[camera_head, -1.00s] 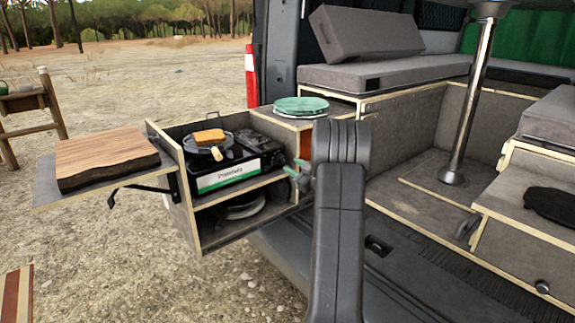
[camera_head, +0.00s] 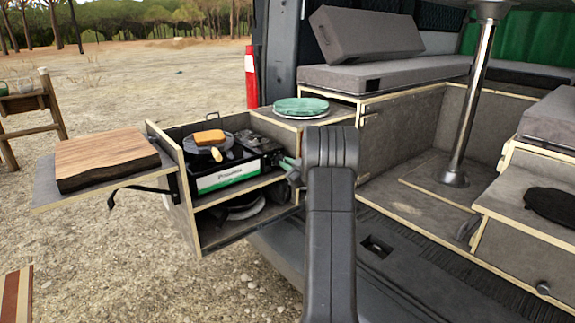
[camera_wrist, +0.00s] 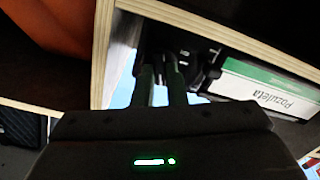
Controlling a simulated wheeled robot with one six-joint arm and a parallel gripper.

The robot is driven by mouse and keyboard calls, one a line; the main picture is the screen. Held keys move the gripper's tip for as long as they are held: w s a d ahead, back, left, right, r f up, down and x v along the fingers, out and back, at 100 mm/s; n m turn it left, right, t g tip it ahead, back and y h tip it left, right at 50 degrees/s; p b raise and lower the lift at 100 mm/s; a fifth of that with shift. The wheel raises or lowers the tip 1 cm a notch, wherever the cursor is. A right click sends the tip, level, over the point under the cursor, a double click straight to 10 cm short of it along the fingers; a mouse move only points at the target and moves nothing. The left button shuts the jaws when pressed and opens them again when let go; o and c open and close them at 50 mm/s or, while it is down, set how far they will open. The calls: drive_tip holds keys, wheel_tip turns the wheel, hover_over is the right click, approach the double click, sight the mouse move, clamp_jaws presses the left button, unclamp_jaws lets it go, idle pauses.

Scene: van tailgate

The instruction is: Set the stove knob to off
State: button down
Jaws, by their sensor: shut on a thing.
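The camp stove (camera_head: 229,175) sits in the pulled-out drawer unit, its front panel white and green with a name on it. The panel also shows upside down at the right in the wrist view (camera_wrist: 262,91). My gripper (camera_head: 281,161) is at the right end of the stove's front, with my arm hiding part of this area. In the wrist view, its two dark green fingers (camera_wrist: 160,72) reach to the black stove knob (camera_wrist: 183,66) beside the panel and are shut on it. The knob's setting cannot be read.
A pan (camera_head: 213,141) with orange-brown food and a pale handle sits on the stove. Green plates (camera_head: 301,106) lie on the counter to the right. A cutting board (camera_head: 105,157) rests on the side shelf. Wooden drawer walls (camera_wrist: 225,22) are close to my gripper.

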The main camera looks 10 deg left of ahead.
drive_tip(key=shift+m+p, duration=2.15)
drive_tip(key=shift+m, duration=0.25)
drive_tip(key=c, duration=1.5)
unclamp_jaws()
drive_tip(key=shift+o, duration=0.2)
drive_tip(key=shift+d, duration=0.1)
drive_tip(key=v, duration=1.3)
drive_tip(key=shift+s+d, duration=0.15)
drive_tip(key=shift+d, duration=0.15)
